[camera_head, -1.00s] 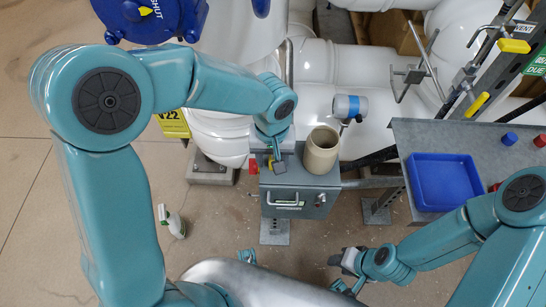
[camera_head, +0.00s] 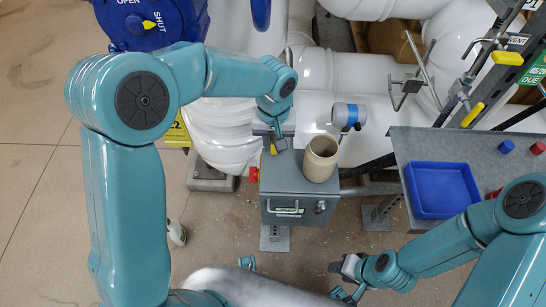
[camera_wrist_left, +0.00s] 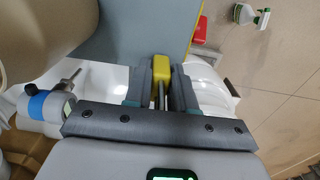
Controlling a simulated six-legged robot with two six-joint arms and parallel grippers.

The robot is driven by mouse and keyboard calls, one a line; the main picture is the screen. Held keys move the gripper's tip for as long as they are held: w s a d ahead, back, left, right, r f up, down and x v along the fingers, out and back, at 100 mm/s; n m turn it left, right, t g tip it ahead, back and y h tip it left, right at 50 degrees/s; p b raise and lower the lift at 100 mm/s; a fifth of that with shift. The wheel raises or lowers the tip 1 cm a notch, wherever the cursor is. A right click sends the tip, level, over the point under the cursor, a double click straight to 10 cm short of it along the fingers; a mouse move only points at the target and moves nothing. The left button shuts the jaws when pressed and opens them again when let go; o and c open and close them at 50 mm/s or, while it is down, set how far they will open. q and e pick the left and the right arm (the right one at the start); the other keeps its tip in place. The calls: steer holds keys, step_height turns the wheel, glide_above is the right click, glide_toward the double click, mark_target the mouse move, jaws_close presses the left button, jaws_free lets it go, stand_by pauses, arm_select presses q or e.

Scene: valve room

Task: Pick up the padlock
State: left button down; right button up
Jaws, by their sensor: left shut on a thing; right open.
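The padlock (camera_wrist_left: 161,70) has a yellow body and a thin metal shackle in the left wrist view. My left gripper (camera_wrist_left: 162,92) is shut on it, with the shackle between its fingers. In the head view my left gripper (camera_head: 279,142) is over the back edge of a grey metal box (camera_head: 282,186), and a small yellow part of the padlock (camera_head: 273,149) shows beside it. I cannot tell how far the padlock is above the box. My right gripper (camera_head: 346,280) is open and empty at the lower middle, over the floor.
A beige jar (camera_head: 321,160) stands on the box, right of the left gripper. A red knob (camera_head: 253,174) is on the box's left side. A blue tray (camera_head: 442,190) lies on the grey table at right. White pipes (camera_head: 350,110) fill the back.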

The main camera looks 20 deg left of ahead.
arm_select(q)
steer(key=w+a+p, duration=0.1)
steer(key=w+a, duration=0.2)
steer(key=w, duration=0.8)
steer(key=shift+w+a+p, duration=0.2)
steer(key=shift+w+p, duration=0.1)
arm_select(e)
steer(key=shift+r, duration=0.95)
arm_select(q)
steer(key=shift+s, duration=0.1)
arm_select(e)
steer(key=shift+s, duration=0.1)
